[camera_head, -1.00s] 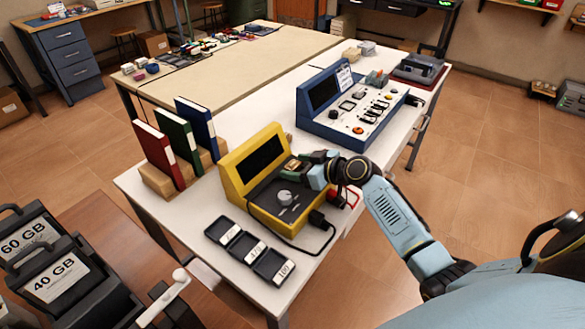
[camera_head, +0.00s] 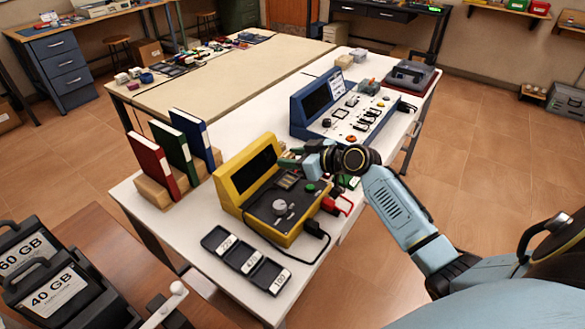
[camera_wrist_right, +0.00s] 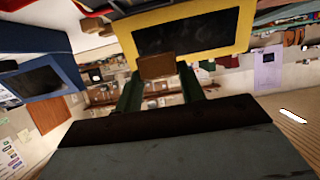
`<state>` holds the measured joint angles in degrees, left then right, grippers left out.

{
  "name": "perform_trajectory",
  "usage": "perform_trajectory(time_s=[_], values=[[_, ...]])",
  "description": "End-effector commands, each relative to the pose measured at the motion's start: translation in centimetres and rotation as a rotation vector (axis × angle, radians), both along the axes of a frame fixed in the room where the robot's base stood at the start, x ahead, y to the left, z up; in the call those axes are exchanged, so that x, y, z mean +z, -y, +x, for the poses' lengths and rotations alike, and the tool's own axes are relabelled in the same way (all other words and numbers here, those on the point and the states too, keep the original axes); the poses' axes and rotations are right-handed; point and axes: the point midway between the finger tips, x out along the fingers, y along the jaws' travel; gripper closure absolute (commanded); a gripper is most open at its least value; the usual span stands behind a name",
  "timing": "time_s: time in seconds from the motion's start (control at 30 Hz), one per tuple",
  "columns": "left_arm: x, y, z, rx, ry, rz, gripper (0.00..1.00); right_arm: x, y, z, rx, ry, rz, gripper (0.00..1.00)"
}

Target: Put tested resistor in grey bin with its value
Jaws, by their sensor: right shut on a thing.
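My right gripper (camera_head: 287,157) is raised over the right side of the yellow tester (camera_head: 243,168), near its dark screen. In the right wrist view its two fingers are shut on a small brown block (camera_wrist_right: 157,66), which I take to be the resistor. The yellow tester also shows in the right wrist view (camera_wrist_right: 220,13). Three small dark grey bins (camera_head: 245,261) with white number labels stand in a row in front of the tester. The numbers are hard to read. My left gripper is out of view.
A blue instrument (camera_head: 340,118) stands behind on the white table (camera_head: 170,228). Red, green and blue binders (camera_head: 172,152) stand left of the tester. A black cable runs from the tester past the bins. Labelled 40 GB and 60 GB boxes (camera_head: 62,290) stand at lower left.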

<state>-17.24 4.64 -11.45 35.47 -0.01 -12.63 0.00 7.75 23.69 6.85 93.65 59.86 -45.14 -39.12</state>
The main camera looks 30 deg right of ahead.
Motion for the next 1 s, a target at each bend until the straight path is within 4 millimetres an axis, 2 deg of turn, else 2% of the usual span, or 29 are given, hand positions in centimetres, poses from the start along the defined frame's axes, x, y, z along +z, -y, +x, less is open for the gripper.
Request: perform_trajectory(time_s=[0.03, 0.2, 0.37, 0.43, 0.57, 0.7, 0.83, 1.0], values=[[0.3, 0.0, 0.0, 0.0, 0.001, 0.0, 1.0, 1.2, 0.0, 0.0, 0.002, 0.003, -0.004, 0.83], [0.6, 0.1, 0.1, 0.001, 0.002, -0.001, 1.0, 3.2, 0.0, 0.0, 0.002, 0.0, -0.002, 0.83], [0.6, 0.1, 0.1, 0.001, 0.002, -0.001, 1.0, 3.6, -0.2, -0.1, 0.001, -0.001, 0.0, 0.83], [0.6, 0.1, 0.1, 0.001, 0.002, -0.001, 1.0, 3.3, -1.0, -0.3, 0.003, -0.002, 0.003, 0.83], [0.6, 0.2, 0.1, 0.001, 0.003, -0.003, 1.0, 2.2, -4.4, -1.7, 0.005, -0.002, 0.007, 0.83], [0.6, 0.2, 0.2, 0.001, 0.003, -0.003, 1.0, 1.8, -8.9, -4.1, -0.026, 0.001, 0.007, 0.83], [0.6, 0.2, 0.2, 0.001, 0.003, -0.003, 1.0, 2.6, -11.9, -6.2, -0.091, 0.003, 0.01, 0.83], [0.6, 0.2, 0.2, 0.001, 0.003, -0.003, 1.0, 4.7, -13.8, -8.8, -0.205, 0.002, 0.01, 0.83]])
